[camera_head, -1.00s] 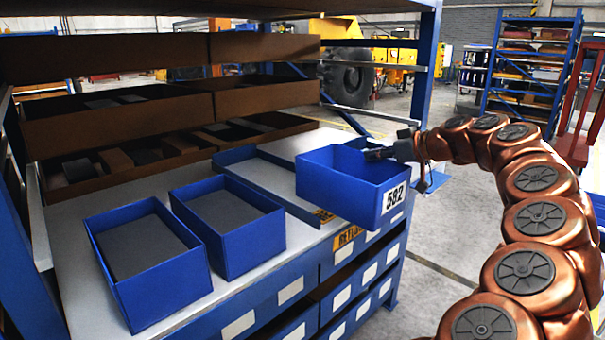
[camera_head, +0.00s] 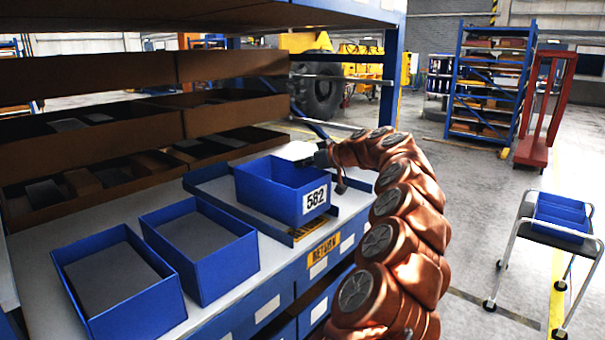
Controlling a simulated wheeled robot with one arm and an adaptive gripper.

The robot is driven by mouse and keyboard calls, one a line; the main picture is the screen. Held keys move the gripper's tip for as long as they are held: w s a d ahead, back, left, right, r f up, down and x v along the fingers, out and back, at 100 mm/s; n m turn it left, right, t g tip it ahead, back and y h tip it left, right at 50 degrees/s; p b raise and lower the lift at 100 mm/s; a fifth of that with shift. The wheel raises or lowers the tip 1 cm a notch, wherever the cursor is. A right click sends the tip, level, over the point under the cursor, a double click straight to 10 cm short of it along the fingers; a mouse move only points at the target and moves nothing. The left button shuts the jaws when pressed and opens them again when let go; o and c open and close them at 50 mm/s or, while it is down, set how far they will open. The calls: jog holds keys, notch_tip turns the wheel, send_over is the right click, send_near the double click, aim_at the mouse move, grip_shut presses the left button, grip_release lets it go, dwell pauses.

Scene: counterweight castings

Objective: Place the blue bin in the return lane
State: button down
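The blue bin (camera_head: 275,197), with a white 582 label, is upright and looks empty. It is over the return lane (camera_head: 222,189), a blue-railed strip on the shelf with a yellow RETURN sign (camera_head: 324,250) on the shelf front below. The bin lies within the lane's rails or just above them; I cannot tell whether its base touches the lane. My gripper (camera_head: 318,159) is at the bin's far right rim and looks shut on it; the fingertips are small and partly hidden.
Two blue bins with grey contents (camera_head: 120,287) (camera_head: 203,244) stand on the shelf left of the lane. Brown boxes (camera_head: 90,150) fill the back. A blue shelf post (camera_head: 391,80) stands behind my arm. A cart (camera_head: 560,222) with a blue container is on the floor at right.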

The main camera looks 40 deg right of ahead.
aim_at(303, 174)
jog(key=shift+f+p, duration=0.3)
jog(key=shift+f, duration=1.6)
jog(key=c, duration=1.3)
grip_release()
jog(key=shift+r, duration=0.2)
jog(key=b+v, duration=0.2)
jog(key=v, duration=1)
jog(key=shift+f, duration=0.1)
